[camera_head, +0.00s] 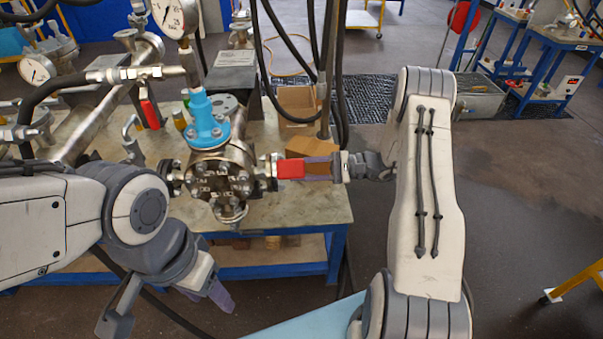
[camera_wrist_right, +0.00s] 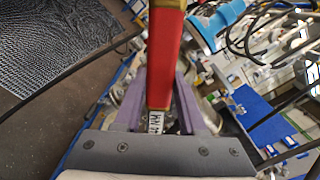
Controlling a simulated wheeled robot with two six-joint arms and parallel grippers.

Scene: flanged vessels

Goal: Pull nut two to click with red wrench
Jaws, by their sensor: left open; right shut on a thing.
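The flanged vessel (camera_head: 222,178) stands on the workbench, with a ring of bolts and nuts on its front flange and a blue fitting (camera_head: 206,122) on top. I cannot tell which nut is number two. My right gripper (camera_head: 312,169) is shut on the red wrench (camera_head: 291,169), just right of the vessel. In the right wrist view the wrench's red handle (camera_wrist_right: 166,55) lies between the purple fingers, with a small label near the palm. Whether its far end sits on a nut is not clear. My left gripper (camera_head: 214,293) is open and empty, low in front of the bench.
The workbench (camera_head: 300,218) has a blue frame. Pipes, pressure gauges (camera_head: 174,16) and a red-handled valve (camera_head: 150,115) crowd its left side. Black hoses hang behind the vessel. A cardboard box (camera_head: 298,101) lies at the back.

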